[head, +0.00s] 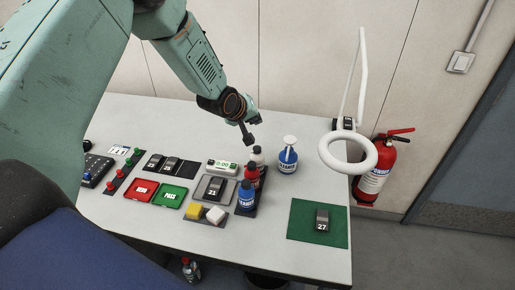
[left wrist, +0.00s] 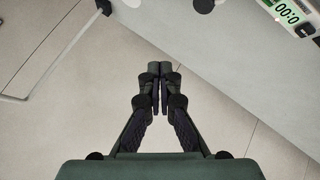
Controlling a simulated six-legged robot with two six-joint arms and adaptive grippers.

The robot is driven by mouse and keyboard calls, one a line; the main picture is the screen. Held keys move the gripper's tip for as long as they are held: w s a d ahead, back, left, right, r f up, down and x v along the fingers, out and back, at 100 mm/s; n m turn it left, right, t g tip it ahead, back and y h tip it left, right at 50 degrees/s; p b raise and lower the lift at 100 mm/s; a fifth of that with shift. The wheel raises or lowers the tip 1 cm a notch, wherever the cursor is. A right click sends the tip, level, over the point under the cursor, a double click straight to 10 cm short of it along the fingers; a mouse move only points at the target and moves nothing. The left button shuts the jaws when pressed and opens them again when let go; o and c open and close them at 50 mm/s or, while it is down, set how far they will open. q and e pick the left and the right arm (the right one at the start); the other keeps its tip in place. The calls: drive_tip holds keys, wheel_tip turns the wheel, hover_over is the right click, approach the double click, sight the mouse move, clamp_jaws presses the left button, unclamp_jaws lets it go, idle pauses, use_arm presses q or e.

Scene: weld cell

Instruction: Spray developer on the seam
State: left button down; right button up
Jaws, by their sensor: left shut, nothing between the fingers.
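Several spray cans stand in a dark rack (head: 241,208): a white one (head: 257,158) at the back, a red one (head: 251,174) in the middle and a blue one (head: 247,196) in front. Their labels are too small to read. My left gripper (head: 251,143) is shut and empty, pointing down just above and behind the white can. In the left wrist view its fingers (left wrist: 160,75) meet with nothing between them. A coupon marked 27 (head: 322,220) lies on a green mat (head: 300,235); another, marked 21 (head: 215,187), lies on a grey pad. No seam detail is discernible. My right gripper is out of view.
A blue bottle (head: 287,160) with a white pump top stands right of the cans. A ring lamp (head: 347,170) overhangs the table's right side. A timer (head: 222,167) sits left of the cans. Bare tabletop (head: 275,200) lies between rack and mat.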

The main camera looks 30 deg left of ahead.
sight(255, 149)
use_arm(q)
wheel_tip(255, 149, down, 8)
drive_tip(key=b, duration=0.4)
drive_tip(key=shift+w+r+b, duration=0.15)
drive_tip(key=shift+b, duration=0.2)
drive_tip(key=shift+f, duration=0.2)
drive_tip(key=shift+s+d+b, duration=0.1)
drive_tip(key=shift+s+b, duration=0.15)
drive_tip(key=shift+b, duration=0.1)
drive_tip(key=shift+w+f, duration=0.1)
drive_tip(key=shift+w, duration=0.1)
drive_tip(key=shift+s, duration=0.2)
drive_tip(key=shift+w, duration=0.2)
drive_tip(key=shift+s, duration=0.15)
